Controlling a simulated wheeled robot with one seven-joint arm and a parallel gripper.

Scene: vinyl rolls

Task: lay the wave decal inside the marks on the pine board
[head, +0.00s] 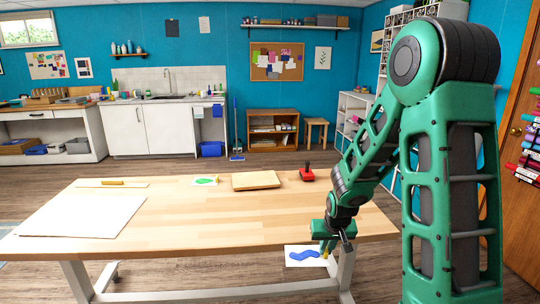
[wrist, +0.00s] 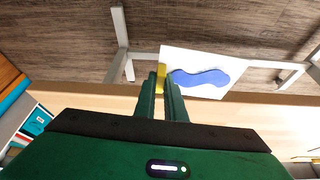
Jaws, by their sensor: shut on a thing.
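The wave decal (head: 297,259) is a white sheet with a blue wavy shape and a yellow tab at one edge. My gripper (head: 327,248) is shut on the yellow tab and holds the sheet just off the table's front edge. In the wrist view the decal (wrist: 216,58) sticks out to the right of the fingertips (wrist: 162,84), with floor and table legs behind it. A light wooden board (head: 256,180), which looks like the pine board, lies flat at the table's far middle, well away from my gripper. I cannot make out marks on it.
On the wooden table (head: 200,215), a large white sheet (head: 80,215) covers the left. A green-shaped decal (head: 205,181) lies left of the board, and a red tool with a dark handle (head: 307,175) stands right of it. The table's middle and front are clear.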

